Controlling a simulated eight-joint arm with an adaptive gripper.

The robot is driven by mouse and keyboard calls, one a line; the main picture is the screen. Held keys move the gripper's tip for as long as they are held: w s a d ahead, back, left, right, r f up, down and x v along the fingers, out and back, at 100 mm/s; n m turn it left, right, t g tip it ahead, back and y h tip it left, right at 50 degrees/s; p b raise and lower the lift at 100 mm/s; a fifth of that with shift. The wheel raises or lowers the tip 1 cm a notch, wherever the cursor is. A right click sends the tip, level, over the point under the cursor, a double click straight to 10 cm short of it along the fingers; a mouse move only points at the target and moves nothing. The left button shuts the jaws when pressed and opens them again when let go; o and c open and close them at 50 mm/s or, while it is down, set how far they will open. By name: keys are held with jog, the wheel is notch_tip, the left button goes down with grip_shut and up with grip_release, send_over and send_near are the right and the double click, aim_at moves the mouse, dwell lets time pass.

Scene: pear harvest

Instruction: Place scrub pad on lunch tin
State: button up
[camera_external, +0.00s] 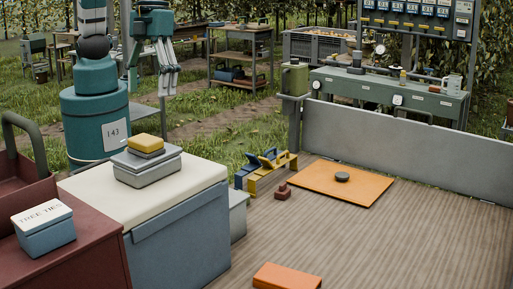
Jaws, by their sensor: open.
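A yellow scrub pad (146,144) with a darker lower layer lies flat on the lid of a grey lunch tin (148,174). The tin stands on the cream top of a blue chest in the left half of the external view. My gripper (167,94) hangs with its fingers down, above and slightly right of the pad in the picture, clearly apart from it. It is open and holds nothing.
The blue chest (180,240) has free room on its cream top around the tin. A white-lidded "TREE TIES" box (44,235) sits on a maroon cabinet at left. An orange board (335,186) with a dark round object lies on the wooden floor.

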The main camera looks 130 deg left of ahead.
jog(key=s+a+r+n+t+y, duration=0.1)
jog(key=s+a+r+n+t, duration=0.2)
jog(key=s+a+n, duration=0.5)
jog(key=s+a+r+n+t, duration=0.3)
jog(key=s+a+r+n, duration=0.2)
jog(key=s+a+n, duration=0.3)
jog(key=s+a, duration=0.4)
jog(key=a, duration=0.1)
jog(key=shift+r+n+t+y, duration=0.35)
jog(key=shift+n+t+y, duration=0.05)
